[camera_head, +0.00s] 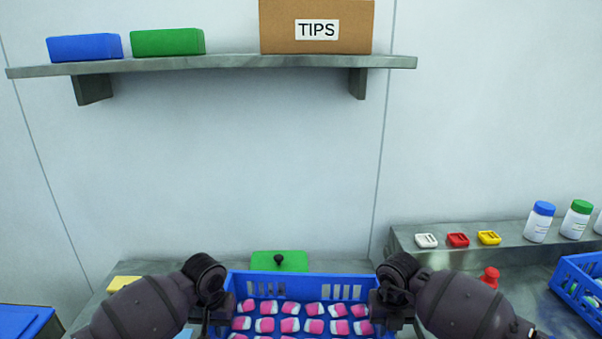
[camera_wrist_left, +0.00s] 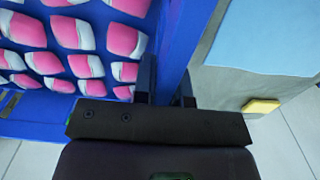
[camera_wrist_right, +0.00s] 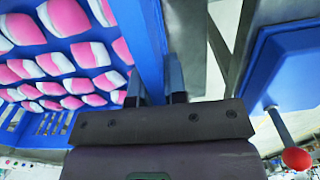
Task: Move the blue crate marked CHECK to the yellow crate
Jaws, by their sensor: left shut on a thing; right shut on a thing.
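A blue crate (camera_head: 300,284) full of pink-and-white packets is in front of me at the bottom of the head view. No CHECK marking shows on its visible parts. My left gripper (camera_head: 217,314) is shut on its left side wall, and the left wrist view shows the fingers astride the blue wall (camera_wrist_left: 178,45). My right gripper (camera_head: 384,314) is shut on the right side wall, which also shows in the right wrist view (camera_wrist_right: 149,40). The crate's near side is cut off in the head view. I see no yellow crate.
Behind the crate is a green lid (camera_head: 280,260) with a black knob. Another blue crate (camera_head: 565,280) with bottles stands at the right, near a red knob (camera_head: 490,277). A raised ledge (camera_head: 450,254) holds small coloured pieces and bottles. A yellow block (camera_wrist_left: 261,106) lies at the left.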

